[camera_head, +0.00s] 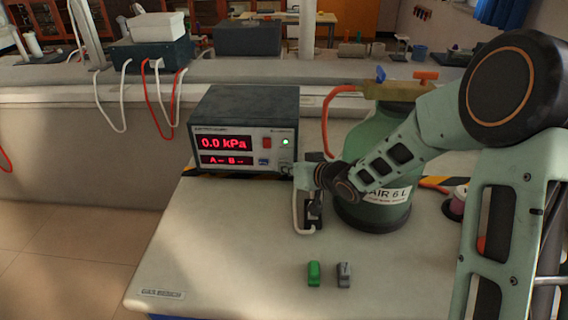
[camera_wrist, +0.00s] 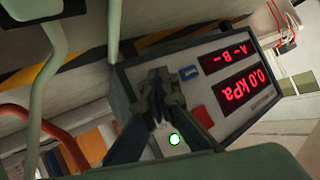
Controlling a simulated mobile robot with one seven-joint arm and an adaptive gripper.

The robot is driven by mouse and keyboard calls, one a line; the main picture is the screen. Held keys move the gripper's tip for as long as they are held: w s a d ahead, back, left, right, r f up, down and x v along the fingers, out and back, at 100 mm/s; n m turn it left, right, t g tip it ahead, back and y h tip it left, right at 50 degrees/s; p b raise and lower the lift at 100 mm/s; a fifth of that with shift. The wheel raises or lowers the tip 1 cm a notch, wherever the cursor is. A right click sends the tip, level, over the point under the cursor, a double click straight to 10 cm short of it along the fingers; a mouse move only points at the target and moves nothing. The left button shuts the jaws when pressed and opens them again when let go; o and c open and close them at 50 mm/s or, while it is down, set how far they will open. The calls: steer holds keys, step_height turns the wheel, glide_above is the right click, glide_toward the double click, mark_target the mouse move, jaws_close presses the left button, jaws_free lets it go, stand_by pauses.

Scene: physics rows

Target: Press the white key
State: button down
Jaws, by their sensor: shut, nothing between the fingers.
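The instrument box (camera_head: 245,108) stands on the bench with a red 0.0 kPa display. Its front carries a red key (camera_head: 266,142), a blue key (camera_head: 263,161) and a small round light, white with a green rim (camera_head: 286,141). In the wrist view the blue key (camera_wrist: 189,73), red key (camera_wrist: 203,116) and round light (camera_wrist: 174,139) show upside down. I see no plain white key; the part of the panel behind my fingers is hidden. My gripper (camera_head: 293,171) is shut and empty at the panel's lower right corner. Its fingertips (camera_wrist: 160,84) overlap the panel; I cannot tell whether they touch.
A green air tank (camera_head: 372,205) with an orange hose stands right of the box, behind my arm. A green block (camera_head: 314,273) and a grey block (camera_head: 344,274) lie on the bench (camera_head: 220,245) in front. The bench's left front is clear.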

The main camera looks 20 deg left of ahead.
steer(key=shift+w+r, duration=0.2)
steer(key=shift+r, duration=0.15)
steer(key=shift+s+d+f, duration=0.1)
steer(key=shift+s+f, duration=0.1)
steer(key=shift+s, duration=0.6)
steer(key=shift+s+d, duration=0.1)
steer(key=shift+s, duration=0.15)
steer(key=shift+s+d+b, duration=0.25)
steer(key=shift+s+b, duration=0.05)
steer(key=shift+s, duration=0.8)
steer(key=shift+s+d+b, duration=0.25)
steer(key=shift+s+b, duration=0.05)
steer(key=shift+s, duration=0.75)
